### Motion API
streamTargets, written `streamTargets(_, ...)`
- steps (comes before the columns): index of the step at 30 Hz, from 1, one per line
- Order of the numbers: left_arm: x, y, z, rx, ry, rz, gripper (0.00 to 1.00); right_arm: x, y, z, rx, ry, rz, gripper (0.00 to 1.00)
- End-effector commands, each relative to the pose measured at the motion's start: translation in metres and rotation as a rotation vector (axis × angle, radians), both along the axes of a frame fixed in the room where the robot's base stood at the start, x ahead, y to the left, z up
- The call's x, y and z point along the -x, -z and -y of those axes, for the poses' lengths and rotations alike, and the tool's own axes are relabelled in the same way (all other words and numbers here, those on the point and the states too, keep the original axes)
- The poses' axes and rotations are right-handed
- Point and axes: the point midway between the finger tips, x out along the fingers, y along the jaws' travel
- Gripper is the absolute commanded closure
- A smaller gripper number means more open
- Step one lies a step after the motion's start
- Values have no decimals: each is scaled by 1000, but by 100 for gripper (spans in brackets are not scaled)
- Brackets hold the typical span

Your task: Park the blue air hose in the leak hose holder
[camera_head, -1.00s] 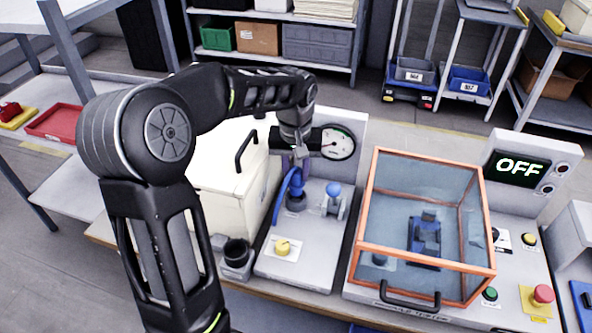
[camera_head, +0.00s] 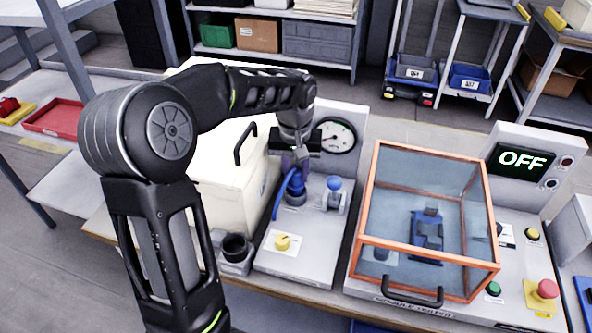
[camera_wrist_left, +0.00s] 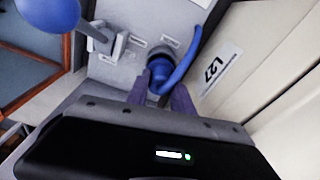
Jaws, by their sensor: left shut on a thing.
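The blue air hose (camera_head: 278,199) curves at the back of the grey gauge panel (camera_head: 310,250). Its blue end fitting (camera_head: 296,186) stands upright at a dark round seat on the panel. My left gripper (camera_head: 291,163) comes down from above and is shut on the hose's end fitting. In the left wrist view, its purple fingers (camera_wrist_left: 161,90) flank the blue fitting (camera_wrist_left: 158,76), and the hose (camera_wrist_left: 182,72) loops to the right of it. I cannot tell whether the fitting is fully seated, or which part is the leak hose holder. My right gripper is not in view.
A blue-knobbed lever (camera_head: 334,184) stands close right of the hose. A pressure gauge (camera_head: 337,137) is behind. A cream box (camera_head: 225,190) stands left, a black cup (camera_head: 236,247) front left, and a yellow knob (camera_head: 282,242) in front. An orange-framed clear cover (camera_head: 430,220) is further right.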

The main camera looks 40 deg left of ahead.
Motion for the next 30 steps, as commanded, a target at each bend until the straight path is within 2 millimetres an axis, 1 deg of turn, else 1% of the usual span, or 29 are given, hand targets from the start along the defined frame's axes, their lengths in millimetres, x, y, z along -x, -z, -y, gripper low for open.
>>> streamTargets(15,0,15,0,0,0,0,100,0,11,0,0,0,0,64)
streamTargets(28,0,17,0,0,0,0,100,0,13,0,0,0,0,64)
streamTargets(29,0,17,0,0,0,0,70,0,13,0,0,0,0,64)
streamTargets(30,0,17,0,0,0,0,66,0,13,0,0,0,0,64)
